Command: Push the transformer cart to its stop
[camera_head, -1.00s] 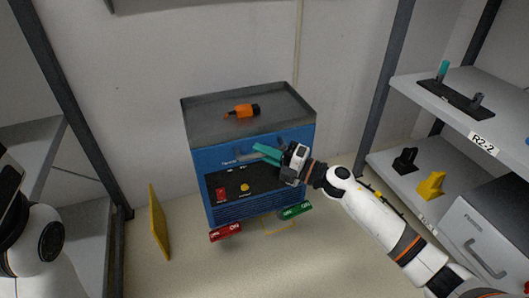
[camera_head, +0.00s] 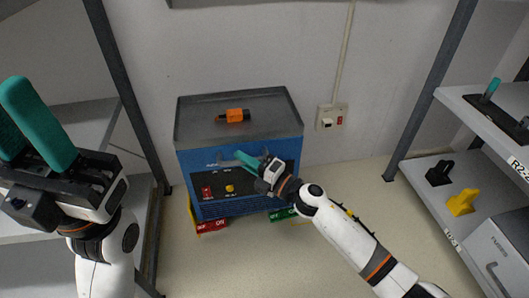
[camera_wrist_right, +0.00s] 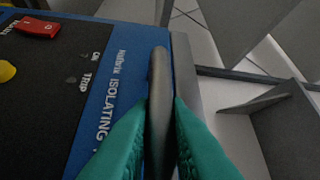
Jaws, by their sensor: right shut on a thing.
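The transformer cart (camera_head: 290,147) is a blue box with a grey tray top, against the back wall. Its dark front panel has a red switch (camera_head: 207,192) and a yellow knob (camera_head: 229,188). An orange and black tool (camera_head: 234,115) lies on the tray. My right gripper (camera_head: 243,158) is at the cart's upper front, its teal fingers shut on the grey bar handle (camera_wrist_right: 159,75), which stands between them in the right wrist view. My left gripper (camera_head: 14,118) is raised at the far left of the head view, fingers apart and empty.
A yellow panel (camera_head: 192,214) is mostly hidden behind the cart's left side. A shelf post (camera_head: 125,85) stands left of the cart. A wall socket (camera_head: 331,118) is right of it. The right shelf (camera_head: 420,164) holds black and yellow parts. Floor to the right is open.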

